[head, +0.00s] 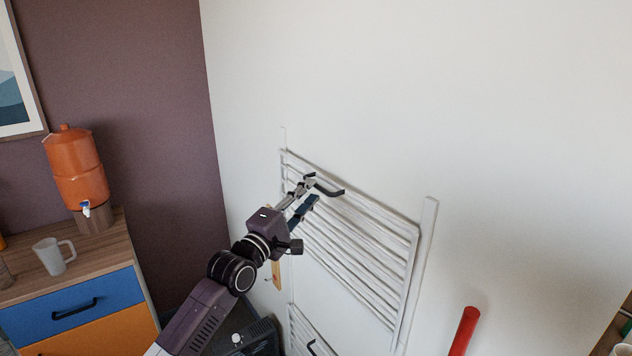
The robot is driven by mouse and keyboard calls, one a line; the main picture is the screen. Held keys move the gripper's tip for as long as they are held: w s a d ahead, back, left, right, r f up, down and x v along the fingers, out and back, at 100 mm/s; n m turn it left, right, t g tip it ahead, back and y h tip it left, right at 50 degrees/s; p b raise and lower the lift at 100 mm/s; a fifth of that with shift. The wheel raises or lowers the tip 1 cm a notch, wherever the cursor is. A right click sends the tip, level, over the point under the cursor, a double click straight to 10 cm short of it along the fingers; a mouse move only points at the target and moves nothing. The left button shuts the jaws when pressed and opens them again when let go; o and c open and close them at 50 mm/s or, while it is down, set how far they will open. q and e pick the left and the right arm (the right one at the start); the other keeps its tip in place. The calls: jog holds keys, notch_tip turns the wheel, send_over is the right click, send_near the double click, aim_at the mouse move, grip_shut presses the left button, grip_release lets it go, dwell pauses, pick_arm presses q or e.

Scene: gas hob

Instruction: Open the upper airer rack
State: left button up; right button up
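The upper airer rack (380,262) is a white slatted frame on the white wall, right of centre in the head view. It looks folded up nearly flat against its posts. A dark handle (328,190) sits near its top bar. My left gripper (310,190) is at the rack's upper left, with its fingertips close to the handle. The fingers look spread apart, one near the handle and one lower. I cannot tell whether they touch the handle. My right gripper is not in view.
A lower rack (300,335) with its own dark handle shows at the bottom edge. A red cylinder (464,331) stands at the lower right. On the left, a wooden-topped cabinet (100,262) carries an orange dispenser (75,165) and a white mug (52,257).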

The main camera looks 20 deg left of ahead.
aim_at(316, 186)
pick_arm(q)
jog(key=x, duration=0.3)
jog(key=shift+w+d+r+p, duration=0.1)
jog(key=shift+d+r+p, duration=0.05)
jog(key=shift+p, duration=0.25)
jog(key=shift+w, duration=0.35)
grip_shut()
